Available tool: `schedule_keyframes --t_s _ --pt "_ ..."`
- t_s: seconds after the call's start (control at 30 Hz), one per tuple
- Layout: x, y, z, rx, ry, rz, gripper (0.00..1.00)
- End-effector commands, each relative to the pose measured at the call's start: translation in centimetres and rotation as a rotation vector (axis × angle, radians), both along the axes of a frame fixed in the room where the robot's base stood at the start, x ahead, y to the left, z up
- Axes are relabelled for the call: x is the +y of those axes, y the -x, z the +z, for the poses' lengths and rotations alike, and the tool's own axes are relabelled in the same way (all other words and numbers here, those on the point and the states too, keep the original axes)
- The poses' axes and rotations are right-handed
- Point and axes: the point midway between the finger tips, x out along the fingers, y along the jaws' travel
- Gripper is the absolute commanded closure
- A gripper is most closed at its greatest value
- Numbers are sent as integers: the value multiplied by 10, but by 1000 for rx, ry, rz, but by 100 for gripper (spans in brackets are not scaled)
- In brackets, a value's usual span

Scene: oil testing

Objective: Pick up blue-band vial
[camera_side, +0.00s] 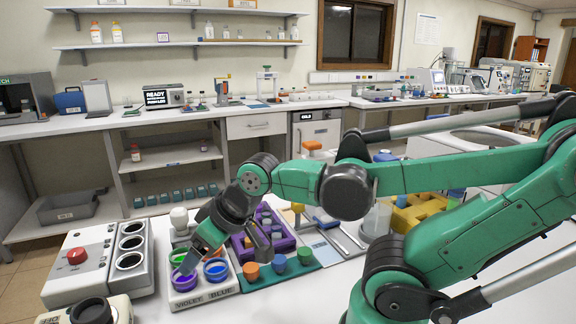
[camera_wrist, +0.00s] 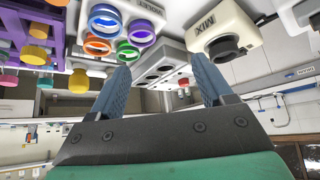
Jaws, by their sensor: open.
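My gripper (camera_side: 224,260) is open and empty, pointing down beside the colour-ringed cups in the side view. In the wrist view my gripper (camera_wrist: 158,66) has two blue-grey fingers wide apart with nothing between them. A purple rack (camera_side: 285,246) stands behind and right of the gripper, partly hidden by my wrist. At the wrist view's left edge, the purple rack (camera_wrist: 10,50) shows near orange and yellow caps. I cannot make out which vial has a blue band. The blue-ringed cup (camera_side: 216,269) stands in a holder labelled VIOLET and BLUE.
A violet-ringed cup (camera_side: 185,281) stands left of the blue-ringed one. A green strip (camera_side: 304,269) carries orange, blue and green pieces. A grey unit with a red button (camera_side: 77,256) stands left, and a yellow rack (camera_side: 424,211) stands right. Clear table lies in front of the strip.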

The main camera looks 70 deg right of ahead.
Motion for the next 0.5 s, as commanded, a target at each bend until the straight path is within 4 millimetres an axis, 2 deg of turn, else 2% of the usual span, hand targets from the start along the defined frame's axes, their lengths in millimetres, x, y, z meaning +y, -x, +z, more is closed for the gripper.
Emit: schedule_keyframes --t_s 0.07,0.17,0.33,0.5 --pt "-8 -3 2 20 -33 -79 27" --pt "-31 -10 3 76 -133 -313 27" --pt "-98 -19 0 190 -382 -969 27" --pt "-168 -13 -17 250 -599 -1661 27"
